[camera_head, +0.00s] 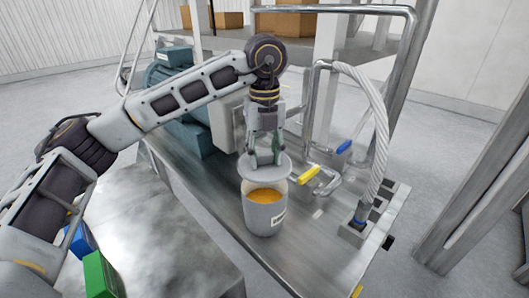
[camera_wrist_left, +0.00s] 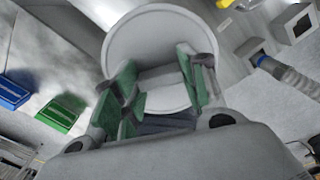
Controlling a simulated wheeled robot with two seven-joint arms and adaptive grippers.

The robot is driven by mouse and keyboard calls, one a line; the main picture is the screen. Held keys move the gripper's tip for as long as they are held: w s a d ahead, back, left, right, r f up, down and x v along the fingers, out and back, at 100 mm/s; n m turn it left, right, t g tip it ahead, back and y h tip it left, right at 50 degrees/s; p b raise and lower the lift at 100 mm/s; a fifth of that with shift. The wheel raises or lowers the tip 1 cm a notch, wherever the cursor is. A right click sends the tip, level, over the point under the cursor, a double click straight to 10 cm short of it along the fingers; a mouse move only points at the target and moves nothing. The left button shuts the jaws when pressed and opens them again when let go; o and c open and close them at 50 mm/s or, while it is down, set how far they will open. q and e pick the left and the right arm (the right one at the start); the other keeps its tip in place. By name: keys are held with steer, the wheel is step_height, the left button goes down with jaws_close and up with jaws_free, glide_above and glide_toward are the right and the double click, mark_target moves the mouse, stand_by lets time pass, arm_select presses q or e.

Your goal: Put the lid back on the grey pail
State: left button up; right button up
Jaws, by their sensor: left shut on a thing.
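The grey pail (camera_head: 264,215) stands on the metal platform of the machine, with orange-yellow contents (camera_head: 264,195) showing through its open front part. The round grey lid (camera_head: 282,168) is above the back part of the pail's mouth. My left gripper (camera_head: 264,155) is above the lid, pointing down, shut on it. In the left wrist view the lid (camera_wrist_left: 130,45) fills the space past the green-padded fingers (camera_wrist_left: 160,90), and it hides the pail. The grip point itself is partly hidden. My right gripper is in neither view.
A yellow-handled valve (camera_head: 309,181) and pipe stand just right of the pail. A braided hose (camera_head: 378,115) hangs further right. Bare platform (camera_head: 310,245) lies right of the pail.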

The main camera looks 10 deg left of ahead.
mark_target(264, 162)
arm_select(q)
steer(key=shift+w+f, duration=0.1)
steer(key=shift+f, duration=0.15)
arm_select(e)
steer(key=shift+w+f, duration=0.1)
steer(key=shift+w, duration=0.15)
arm_select(q)
steer(key=shift+f, duration=0.35)
steer(key=shift+f+b, duration=0.95)
steer(key=shift+f, duration=0.55)
steer(key=shift+f+b, duration=0.95)
steer(key=shift+f, duration=0.2)
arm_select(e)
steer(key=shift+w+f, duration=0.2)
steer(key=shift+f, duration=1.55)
arm_select(q)
steer(key=shift+b, duration=0.35)
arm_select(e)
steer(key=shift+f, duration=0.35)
arm_select(q)
steer(key=shift+f+b, duration=0.15)
steer(key=shift+b, duration=0.3)
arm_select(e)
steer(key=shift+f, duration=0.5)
arm_select(q)
steer(key=o, duration=1.1)
steer(key=shift+o, duration=0.3)
